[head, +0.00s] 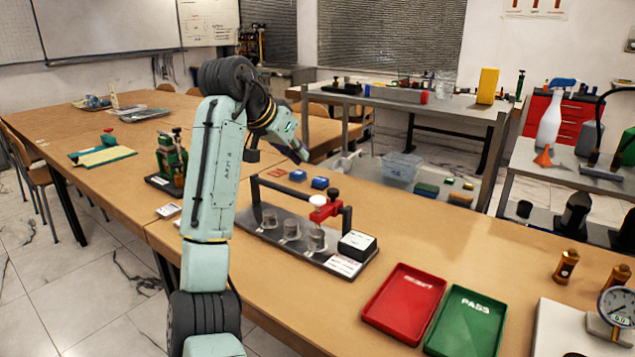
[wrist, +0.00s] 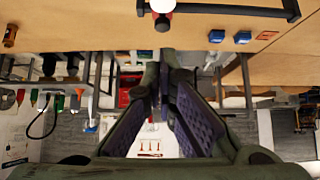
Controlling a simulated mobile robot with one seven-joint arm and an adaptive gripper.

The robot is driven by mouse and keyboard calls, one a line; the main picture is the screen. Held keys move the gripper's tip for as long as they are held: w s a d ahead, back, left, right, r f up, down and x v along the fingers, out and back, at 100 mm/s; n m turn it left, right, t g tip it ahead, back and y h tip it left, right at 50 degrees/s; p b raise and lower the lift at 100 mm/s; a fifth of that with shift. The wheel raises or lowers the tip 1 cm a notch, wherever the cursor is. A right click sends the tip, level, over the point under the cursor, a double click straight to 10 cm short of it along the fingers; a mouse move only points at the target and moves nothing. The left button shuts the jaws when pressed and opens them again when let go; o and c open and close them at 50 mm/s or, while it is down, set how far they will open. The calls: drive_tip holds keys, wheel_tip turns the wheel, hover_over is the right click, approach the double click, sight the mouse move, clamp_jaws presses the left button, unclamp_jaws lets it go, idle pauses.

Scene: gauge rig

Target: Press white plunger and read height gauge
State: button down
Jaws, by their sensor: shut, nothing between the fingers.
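The white plunger (head: 318,200) tops the carriage, beside a black knob (head: 334,193). A small box (head: 357,245) with a pale face stands at the base's right end; no reading is legible. My gripper (head: 303,156) is shut and empty, above the table behind the rig. In the wrist view its fingers (wrist: 166,68) are together, apart from the red carriage (wrist: 163,7) at the top edge.
Red REJECT (head: 404,303) and green PASS (head: 467,322) trays lie at the right front. A dial gauge (head: 617,306) stands at the right edge. Blue blocks (head: 319,183) lie behind the rig. A green device (head: 171,160) stands to the left.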

drive_tip(key=shift+f, duration=0.15)
drive_tip(key=p, duration=0.2)
hover_over(321, 199)
drive_tip(key=s+a, duration=0.1)
wheel_tip(321, 199, down, 6)
drive_tip(key=shift+s+a+f, duration=0.1)
drive_tip(key=f, duration=0.2)
drive_tip(key=f+p, duration=0.1)
drive_tip(key=shift+w+f, duration=0.25)
drive_tip(key=shift+f, duration=0.05)
drive_tip(key=shift+d+f, duration=0.2)
drive_tip(key=shift+f, duration=0.35)
wheel_tip(321, 199, down, 2)
drive_tip(key=shift+f, duration=0.25)
